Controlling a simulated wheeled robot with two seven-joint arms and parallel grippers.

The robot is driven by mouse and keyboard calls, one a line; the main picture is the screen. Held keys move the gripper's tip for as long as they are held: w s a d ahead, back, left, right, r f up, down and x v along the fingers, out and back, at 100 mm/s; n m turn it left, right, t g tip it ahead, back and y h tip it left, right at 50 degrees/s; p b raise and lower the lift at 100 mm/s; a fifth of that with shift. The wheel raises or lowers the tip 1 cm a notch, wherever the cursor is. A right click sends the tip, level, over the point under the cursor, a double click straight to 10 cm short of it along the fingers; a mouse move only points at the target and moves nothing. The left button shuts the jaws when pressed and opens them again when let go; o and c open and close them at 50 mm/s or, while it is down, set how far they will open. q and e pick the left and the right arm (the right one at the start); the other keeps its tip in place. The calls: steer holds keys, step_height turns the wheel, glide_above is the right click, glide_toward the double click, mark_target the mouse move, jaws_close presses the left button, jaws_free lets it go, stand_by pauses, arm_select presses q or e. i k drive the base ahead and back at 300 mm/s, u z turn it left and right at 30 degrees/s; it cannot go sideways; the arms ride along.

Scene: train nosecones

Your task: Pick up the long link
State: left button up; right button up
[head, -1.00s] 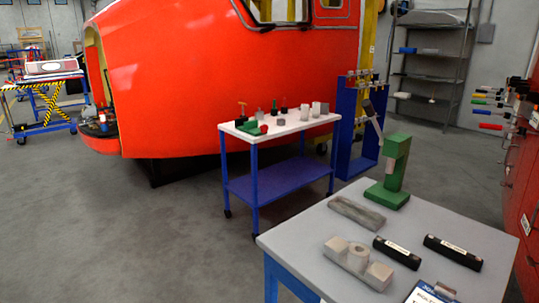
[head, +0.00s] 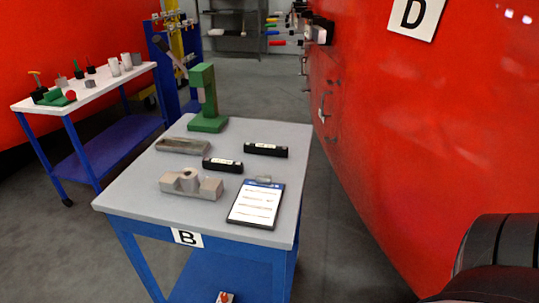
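On the grey top of table B (head: 135,194) lie two black bars with white labels, one in the middle (head: 222,165) and one farther right (head: 265,150). A long flat grey piece (head: 183,146) lies at the table's back left. A grey block with a round middle part (head: 190,183) lies nearer the front left. I cannot tell for sure which of these is the long link. Neither of my grippers shows in the head view, and nothing is seen held.
A green press (head: 205,100) stands at the table's back, and a clipboard (head: 256,203) lies at its front right. A white-topped cart (head: 95,87) stands at left. A red wall with handles (head: 375,130) runs along the right. Grey floor between is clear.

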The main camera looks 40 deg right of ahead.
mark_target(250, 148)
steer(key=z, duration=1.25)
steer(key=k, duration=0.5)
steer(key=z, duration=0.45)
steer(key=i, duration=0.7)
steer(key=u, duration=0.45)
